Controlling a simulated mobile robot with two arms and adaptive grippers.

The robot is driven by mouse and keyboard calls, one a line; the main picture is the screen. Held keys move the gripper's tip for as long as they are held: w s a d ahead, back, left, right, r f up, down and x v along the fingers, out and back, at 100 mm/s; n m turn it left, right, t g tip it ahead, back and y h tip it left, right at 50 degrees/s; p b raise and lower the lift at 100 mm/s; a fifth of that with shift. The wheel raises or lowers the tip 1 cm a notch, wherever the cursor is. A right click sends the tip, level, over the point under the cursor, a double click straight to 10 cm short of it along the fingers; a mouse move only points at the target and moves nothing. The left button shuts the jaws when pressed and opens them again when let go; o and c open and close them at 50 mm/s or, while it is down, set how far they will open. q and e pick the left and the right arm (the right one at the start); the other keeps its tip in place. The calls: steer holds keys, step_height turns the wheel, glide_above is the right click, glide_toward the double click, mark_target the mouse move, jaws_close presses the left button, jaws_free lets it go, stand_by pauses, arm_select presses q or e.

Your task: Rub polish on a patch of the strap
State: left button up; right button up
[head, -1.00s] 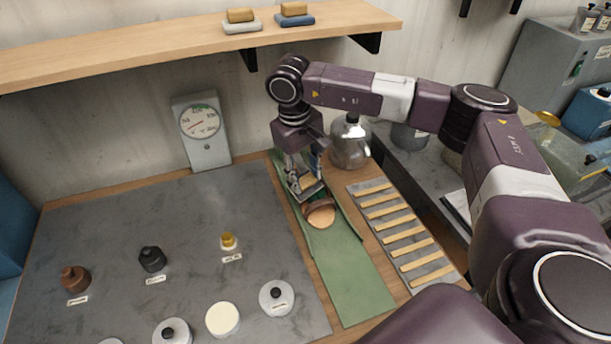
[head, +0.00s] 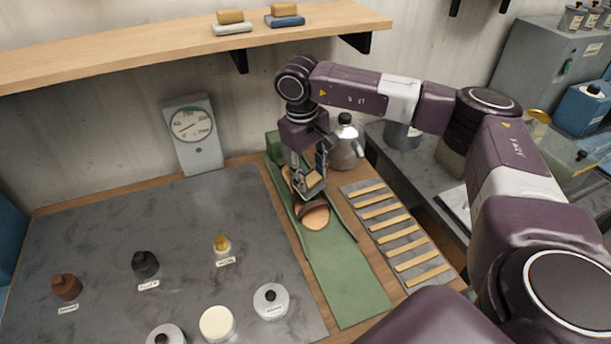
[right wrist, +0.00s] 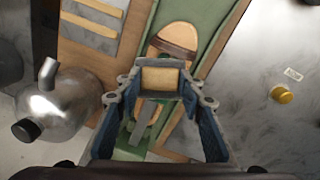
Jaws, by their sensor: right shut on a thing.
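A sandal (head: 317,222) with a tan sole and a brown strap (head: 313,212) lies on a long green mat. Its toe end (right wrist: 179,34) and strap (right wrist: 172,48) also show in the right wrist view. My right gripper (head: 311,187) is shut on a small tan block (head: 314,179), which also shows between the fingers in the right wrist view (right wrist: 160,79). The block is beside the strap on its heel side; whether it touches the sandal I cannot tell. The gripper hides part of the sole. An open tin with cream-coloured content (head: 217,323) stands at the front. My left gripper is out of view.
A metal can (head: 345,150) stands close behind the gripper. A slatted rack (head: 396,237) lies right of the mat (head: 345,285). Small bottles and lidded tins stand on the grey sheet (head: 120,220) at left. A dial gauge (head: 195,135) leans at the wall below a shelf (head: 170,45).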

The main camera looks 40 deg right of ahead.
mark_target(298, 189)
steer(key=shift+s+d+f, duration=0.1)
steer(key=shift+s+d, duration=0.05)
steer(key=shift+d, duration=0.6)
steer(key=shift+s+d+f, duration=0.1)
steer(key=shift+d, duration=0.65)
steer(key=shift+w+a+r, duration=0.1)
steer(key=shift+w+a, duration=0.05)
steer(key=shift+a, duration=0.55)
steer(key=shift+w+a, duration=0.1)
steer(key=shift+a, duration=0.6)
steer(key=a, duration=0.3)
steer(key=shift+w+a, duration=0.3)
steer(key=shift+w, duration=0.05)
steer(key=shift+s+a+r+p, duration=0.1)
steer(key=shift+s+r+p, duration=0.35)
steer(key=shift+r, duration=0.45)
steer(key=shift+s+r+p, duration=0.3)
steer(key=shift+r+p, duration=0.3)
steer(key=shift+r, duration=0.35)
steer(key=shift+s+a+r+p, duration=0.1)
steer(key=shift+s+r+p, duration=0.35)
steer(key=shift+r, duration=0.45)
steer(key=shift+w, duration=0.1)
